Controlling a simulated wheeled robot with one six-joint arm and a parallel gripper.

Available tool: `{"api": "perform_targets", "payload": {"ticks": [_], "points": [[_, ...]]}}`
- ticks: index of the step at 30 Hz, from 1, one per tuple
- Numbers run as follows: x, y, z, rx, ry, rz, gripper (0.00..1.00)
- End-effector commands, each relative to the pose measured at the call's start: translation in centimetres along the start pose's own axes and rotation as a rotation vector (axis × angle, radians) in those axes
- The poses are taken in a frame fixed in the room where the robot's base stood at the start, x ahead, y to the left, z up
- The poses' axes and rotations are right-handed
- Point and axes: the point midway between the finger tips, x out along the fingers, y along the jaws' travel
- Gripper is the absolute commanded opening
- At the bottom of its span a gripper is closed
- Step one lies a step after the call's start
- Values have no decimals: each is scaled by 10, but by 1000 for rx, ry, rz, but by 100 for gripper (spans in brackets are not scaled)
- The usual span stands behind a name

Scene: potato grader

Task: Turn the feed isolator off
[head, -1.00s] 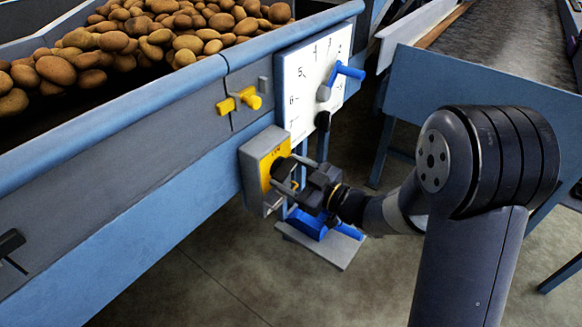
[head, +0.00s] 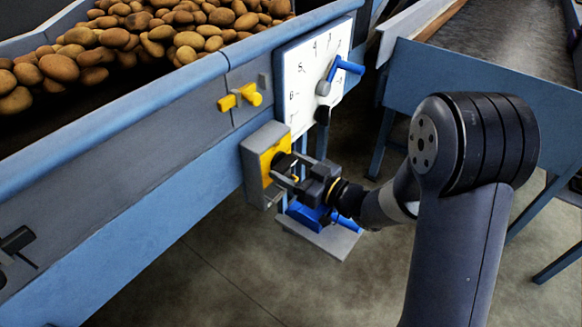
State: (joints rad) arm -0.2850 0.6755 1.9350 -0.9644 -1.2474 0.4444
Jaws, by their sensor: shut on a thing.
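The feed isolator (head: 256,165) is a grey box with a yellow front plate, mounted on the side of the blue and grey grader. Its dark rotary knob (head: 284,163) sits in the middle of the yellow plate. My gripper (head: 284,172) reaches it from the right, with its two fingers on either side of the knob and shut on it. The fingers and gripper body partly hide the knob and the plate, so I cannot read the knob's position.
Above stands a white numbered dial board (head: 309,75) with a blue crank (head: 347,66). A yellow handle (head: 240,97) is to its left. A blue item (head: 308,215) on a grey plate (head: 330,240) lies just below my gripper. Potatoes (head: 150,40) fill the hopper.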

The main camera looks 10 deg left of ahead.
Motion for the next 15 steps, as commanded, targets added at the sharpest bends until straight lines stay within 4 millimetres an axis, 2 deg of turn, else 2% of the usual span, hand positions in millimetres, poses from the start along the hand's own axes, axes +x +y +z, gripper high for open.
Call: {"api": "perform_targets", "payload": {"ticks": [1,2,3,9,15], "points": [[0,0,1,5,-2,0,41],[0,0,1,5,-2,0,65],[0,0,1,5,-2,0,69],[0,0,0,2,-1,0,85],[0,0,0,1,0,0,85]]}}
